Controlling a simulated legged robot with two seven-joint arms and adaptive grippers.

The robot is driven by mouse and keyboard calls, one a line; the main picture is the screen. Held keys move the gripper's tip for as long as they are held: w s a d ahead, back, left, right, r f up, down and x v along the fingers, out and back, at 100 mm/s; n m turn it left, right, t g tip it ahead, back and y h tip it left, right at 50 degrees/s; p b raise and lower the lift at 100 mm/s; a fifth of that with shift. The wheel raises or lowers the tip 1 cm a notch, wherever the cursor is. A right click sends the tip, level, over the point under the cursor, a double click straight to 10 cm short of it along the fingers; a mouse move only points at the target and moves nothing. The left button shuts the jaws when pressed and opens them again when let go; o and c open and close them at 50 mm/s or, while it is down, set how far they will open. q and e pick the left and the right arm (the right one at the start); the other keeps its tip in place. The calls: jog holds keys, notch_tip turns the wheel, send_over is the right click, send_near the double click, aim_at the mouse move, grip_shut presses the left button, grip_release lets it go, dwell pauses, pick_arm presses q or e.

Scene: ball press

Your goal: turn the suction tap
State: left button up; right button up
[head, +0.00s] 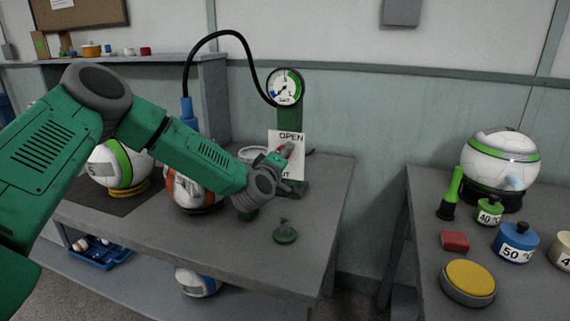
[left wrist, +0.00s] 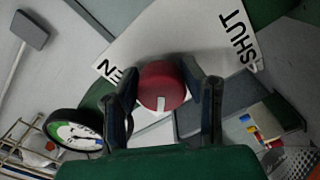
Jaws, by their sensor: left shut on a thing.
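The red suction tap knob (left wrist: 160,80), with a white mark on its face, is between the two fingers of my left gripper (left wrist: 164,95) in the left wrist view. The gripper is shut on it. In the head view my left gripper (head: 279,158) reaches the tap (head: 287,149) in front of a white sign (head: 291,136) on a green stand. The sign reads OPEN at the top; its lower word is partly covered. The sign also shows in the left wrist view (left wrist: 200,35), with SHUT readable. A round gauge (head: 286,88) sits above the sign. My right gripper is not in view.
A black hose runs from a blue fitting (head: 187,109) to the gauge. Balls (head: 108,168) (head: 186,190) stand on the left bench under my arm. A gap separates the right table, with a ball (head: 497,157) and weights (head: 516,246).

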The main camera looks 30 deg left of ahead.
pick_arm(q)
jog(key=n+b, duration=0.2)
jog(key=n, duration=0.1)
jog(key=n+b, duration=0.1)
jog(key=shift+a+f+n+b, duration=0.1)
jog(key=shift+f+n+b, duration=0.15)
jog(key=shift+n+b, duration=0.05)
jog(key=shift+r+n+b, duration=0.1)
jog(key=shift+n+b, duration=1.55)
jog(key=shift+n, duration=0.35)
jog(key=o, duration=1.2)
jog(key=shift+c, duration=0.2)
jog(key=shift+a, duration=0.1)
jog(key=shift+s+r, duration=0.15)
jog(key=shift+s, duration=0.3)
jog(key=v, duration=1.1)
